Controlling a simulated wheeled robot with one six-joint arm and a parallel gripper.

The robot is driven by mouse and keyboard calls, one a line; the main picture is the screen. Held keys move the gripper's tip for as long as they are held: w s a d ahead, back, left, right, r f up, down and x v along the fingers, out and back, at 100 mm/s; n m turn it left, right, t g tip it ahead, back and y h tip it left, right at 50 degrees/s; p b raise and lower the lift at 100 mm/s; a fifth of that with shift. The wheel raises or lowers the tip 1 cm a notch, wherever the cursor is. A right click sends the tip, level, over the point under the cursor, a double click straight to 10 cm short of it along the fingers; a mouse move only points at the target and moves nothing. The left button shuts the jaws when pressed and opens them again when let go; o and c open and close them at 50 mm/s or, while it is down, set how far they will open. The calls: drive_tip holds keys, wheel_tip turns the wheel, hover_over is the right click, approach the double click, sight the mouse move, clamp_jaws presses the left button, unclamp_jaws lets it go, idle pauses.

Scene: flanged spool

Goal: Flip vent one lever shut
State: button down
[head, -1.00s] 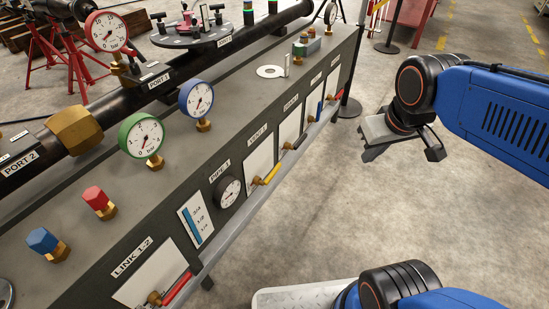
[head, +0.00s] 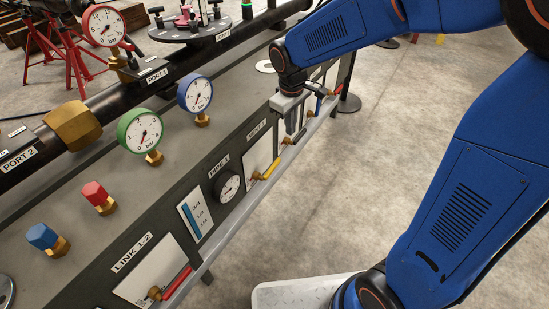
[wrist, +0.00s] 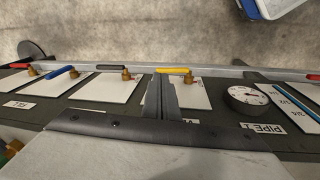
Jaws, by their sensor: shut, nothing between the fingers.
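The vent one lever is the yellow handle (head: 270,168) on a brass valve below the VENT 1 label (head: 259,130). It lies along the front panel's lower edge, pointing away from the PIPE 1 gauge. My gripper (head: 293,125) hangs over the front panel, just beyond the yellow handle in the head view. In the wrist view, the shut, empty fingers (wrist: 163,82) are close to the free end of the yellow handle (wrist: 172,71). I cannot tell whether they touch it. The gripper hides part of the neighbouring plate and labels.
A black lever (wrist: 107,68), a blue lever (wrist: 62,72) and a red lever (wrist: 22,66) line the same edge. The PIPE 1 gauge (head: 227,184) and LINK 1-2 red lever (head: 177,281) are on the near side. Open floor (head: 340,210) lies right of the bench.

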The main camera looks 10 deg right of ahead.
drive_tip(key=n, duration=0.2)
approach(276, 163)
drive_tip(key=shift+g, duration=0.3)
drive_tip(key=f, duration=0.3)
drive_tip(key=w+f, duration=0.1)
drive_tip(key=f, duration=0.2)
drive_tip(key=shift+w+f, duration=0.2)
drive_tip(key=shift+w+d+f, duration=0.1)
drive_tip(key=shift+d+f, duration=0.05)
drive_tip(key=shift+f, duration=0.3)
drive_tip(key=shift+w+d+f, duration=0.1)
drive_tip(key=shift+f, duration=0.4)
drive_tip(key=shift+s, duration=0.1)
wheel_tip(276, 163, up, 15)
drive_tip(key=shift+w+d, duration=0.15)
drive_tip(key=shift+w, duration=0.15)
